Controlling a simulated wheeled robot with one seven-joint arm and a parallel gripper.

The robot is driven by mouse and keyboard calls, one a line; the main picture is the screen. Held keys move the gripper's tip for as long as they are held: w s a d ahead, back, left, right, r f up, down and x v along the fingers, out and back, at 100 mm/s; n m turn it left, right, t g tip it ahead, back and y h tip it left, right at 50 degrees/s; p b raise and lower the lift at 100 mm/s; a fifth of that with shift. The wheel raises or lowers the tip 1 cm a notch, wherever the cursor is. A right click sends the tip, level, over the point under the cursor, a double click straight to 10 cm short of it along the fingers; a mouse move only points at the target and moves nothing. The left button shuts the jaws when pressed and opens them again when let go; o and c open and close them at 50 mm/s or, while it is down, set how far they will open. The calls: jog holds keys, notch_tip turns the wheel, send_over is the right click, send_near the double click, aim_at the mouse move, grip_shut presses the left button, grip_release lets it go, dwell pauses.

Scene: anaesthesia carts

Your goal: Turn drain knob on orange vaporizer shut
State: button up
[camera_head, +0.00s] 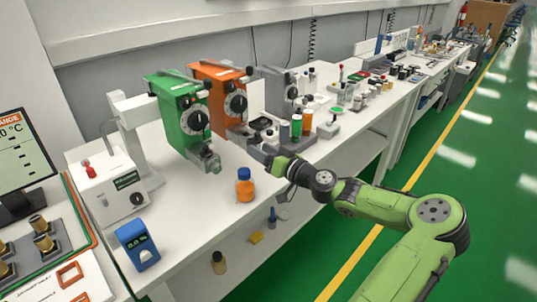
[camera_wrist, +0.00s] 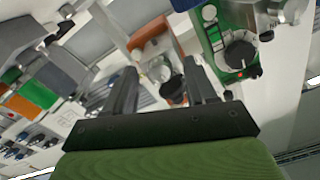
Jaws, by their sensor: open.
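The orange vaporizer (camera_head: 225,78) stands on the white bench between a green and a grey one, with a large dial (camera_head: 236,105) on its front. In the wrist view its orange body (camera_wrist: 150,36) shows beyond and between my fingers. A silvery fitting with a dark round part (camera_wrist: 172,92) sits between the fingertips in that view; I cannot tell whether this is the drain knob or how it is turned. My gripper (camera_head: 270,160) is open, low in front of the orange vaporizer, and hides part of its lower front. Contact cannot be told.
The green vaporizer (camera_head: 180,115) stands close on the left, its drain fitting (camera_head: 209,161) jutting forward. The grey vaporizer (camera_head: 276,90) and several bottles (camera_head: 307,118) stand close on the right. An orange bottle with a blue cap (camera_head: 245,186) stands near the front edge.

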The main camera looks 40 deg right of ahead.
jog(key=s+p, duration=0.1)
jog(key=s, duration=1.4)
jog(key=shift+s+d+p, duration=0.3)
jog(key=w+n+b, duration=0.3)
jog(key=w+b, duration=0.3)
jog(key=w, duration=0.9)
jog(key=shift+w+a+n+b, duration=0.3)
jog(key=shift+w+b, duration=0.05)
